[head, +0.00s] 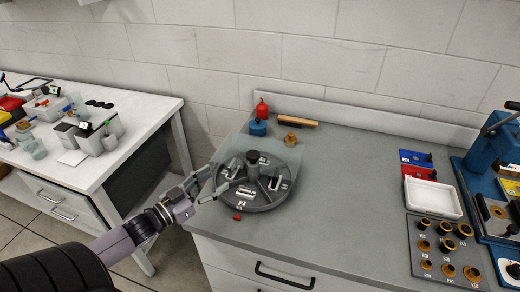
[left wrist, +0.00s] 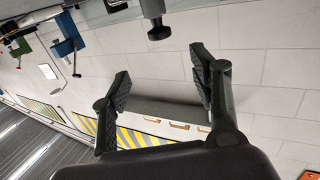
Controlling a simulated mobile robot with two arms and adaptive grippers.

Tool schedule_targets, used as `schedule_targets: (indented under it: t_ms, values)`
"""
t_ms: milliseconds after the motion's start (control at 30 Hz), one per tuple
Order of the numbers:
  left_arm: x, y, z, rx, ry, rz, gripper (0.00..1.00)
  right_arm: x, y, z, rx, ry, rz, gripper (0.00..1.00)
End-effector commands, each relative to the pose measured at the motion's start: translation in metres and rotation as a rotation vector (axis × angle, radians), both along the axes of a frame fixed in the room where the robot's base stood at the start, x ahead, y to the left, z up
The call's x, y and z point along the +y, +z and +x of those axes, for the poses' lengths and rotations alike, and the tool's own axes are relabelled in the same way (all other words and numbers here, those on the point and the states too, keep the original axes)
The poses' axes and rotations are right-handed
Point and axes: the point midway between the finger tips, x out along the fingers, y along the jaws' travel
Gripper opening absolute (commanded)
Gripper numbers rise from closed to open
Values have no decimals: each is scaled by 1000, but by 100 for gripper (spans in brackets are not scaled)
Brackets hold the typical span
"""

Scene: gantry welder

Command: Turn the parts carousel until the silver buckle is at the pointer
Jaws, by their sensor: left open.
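The parts carousel (head: 262,207) is a round grey tray with dividers and a dark centre knob (head: 252,155), standing on the grey bench. Silver metal parts lie in its compartments, one at the front left (head: 246,192) and one at the right (head: 275,183); they are too small for me to tell which is the buckle. A small red pointer (head: 238,217) is at the front rim. My left gripper (head: 213,182) is open at the carousel's left edge, fingers apart with nothing visible between them, also in the left wrist view (left wrist: 160,82). Contact with the rim is unclear.
A clear pane (head: 222,152) stands around the carousel's back left. Behind it are a red-and-blue bottle (head: 260,118), a brass piece (head: 290,138) and a wooden handle (head: 297,122). A white tray (head: 433,198) and blue press (head: 490,150) are right. Bench between is clear.

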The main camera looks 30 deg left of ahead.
Motion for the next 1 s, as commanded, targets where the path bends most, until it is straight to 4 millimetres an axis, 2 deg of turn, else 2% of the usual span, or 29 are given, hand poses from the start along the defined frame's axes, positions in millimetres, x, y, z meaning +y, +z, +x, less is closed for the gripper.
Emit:
schedule_targets:
  t_ms: [200,300,433,700,1000]
  values:
    - [-6,3,31,-4,0,0,56,6,2,-37,53,2,6,40]
    - [-10,2,47,-3,0,0,56,12,4,-46,66,1,12,40]
    - [-14,2,67,-3,0,1,56,14,7,-43,61,2,14,40]
    - [-23,3,110,-2,0,2,56,10,15,-15,19,1,11,40]
    - [-32,1,150,0,2,1,56,4,20,-23,32,-1,3,40]
